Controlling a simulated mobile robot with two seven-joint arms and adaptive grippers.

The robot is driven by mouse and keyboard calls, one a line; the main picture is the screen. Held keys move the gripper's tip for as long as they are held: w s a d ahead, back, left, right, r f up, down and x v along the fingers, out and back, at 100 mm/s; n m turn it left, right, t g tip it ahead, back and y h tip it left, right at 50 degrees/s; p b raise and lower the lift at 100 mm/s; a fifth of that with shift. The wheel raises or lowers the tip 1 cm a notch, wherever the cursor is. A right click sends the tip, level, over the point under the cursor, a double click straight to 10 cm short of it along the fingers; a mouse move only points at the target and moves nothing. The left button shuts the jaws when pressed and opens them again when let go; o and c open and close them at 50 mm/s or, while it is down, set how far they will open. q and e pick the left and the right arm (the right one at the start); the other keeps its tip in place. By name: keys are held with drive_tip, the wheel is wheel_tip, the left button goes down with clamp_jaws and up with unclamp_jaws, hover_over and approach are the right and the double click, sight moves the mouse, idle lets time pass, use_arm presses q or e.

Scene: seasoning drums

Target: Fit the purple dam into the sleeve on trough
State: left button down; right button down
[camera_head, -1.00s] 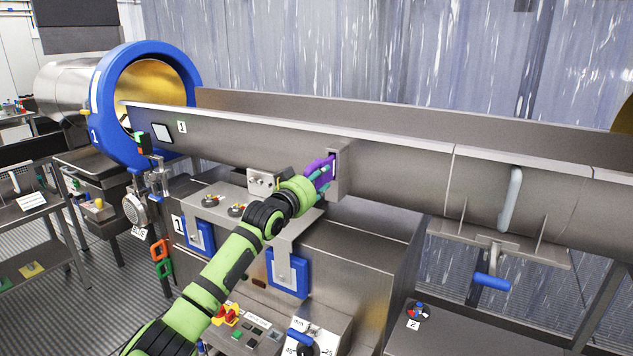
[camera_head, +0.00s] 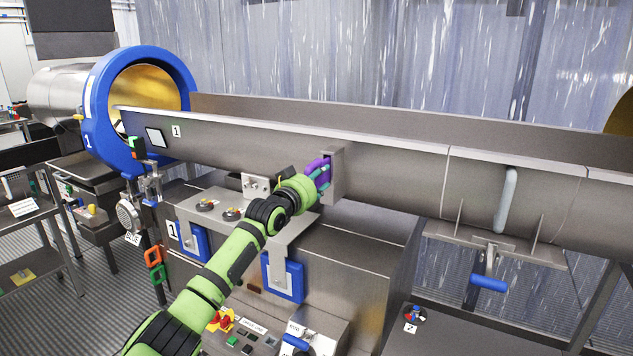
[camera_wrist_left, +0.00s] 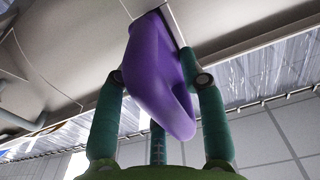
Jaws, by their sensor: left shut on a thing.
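The purple dam (camera_head: 317,166) is in my left gripper (camera_head: 318,180), at the near side of the long metal trough (camera_head: 395,170). In the left wrist view the dam (camera_wrist_left: 152,70) sits between the green fingers of the gripper (camera_wrist_left: 160,85), which are shut on it. Its far end meets a narrow metal piece on the trough wall, the sleeve (camera_wrist_left: 178,22). In the head view the sleeve (camera_head: 338,172) is a metal block standing out from the trough wall, right beside the dam. I cannot tell how far the dam is inside it. My right gripper is not in view.
A blue-rimmed drum (camera_head: 100,120) stands at the trough's left end. Below the trough are a metal cabinet (camera_head: 350,245) with blue-framed plates (camera_head: 283,278) and a small bracket box (camera_head: 256,186) close to my left wrist. A blue-handled lever (camera_head: 488,283) hangs at right.

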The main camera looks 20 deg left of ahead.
sight(324, 174)
use_arm(q)
drive_tip(key=shift+w+d+b, duration=0.15)
drive_tip(key=shift+w+b, duration=0.65)
drive_tip(key=shift+w, duration=0.1)
drive_tip(key=shift+w+r+b, duration=0.1)
drive_tip(key=shift+w+b, duration=0.55)
drive_tip(key=c, duration=0.7)
unclamp_jaws()
drive_tip(key=shift+s, duration=0.1)
drive_tip(key=shift+f, duration=0.2)
drive_tip(key=shift+s, duration=0.5)
drive_tip(key=s, duration=0.7)
drive_tip(key=s+a, duration=0.1)
drive_tip(key=s, duration=0.3)
drive_tip(key=shift+r, duration=0.15)
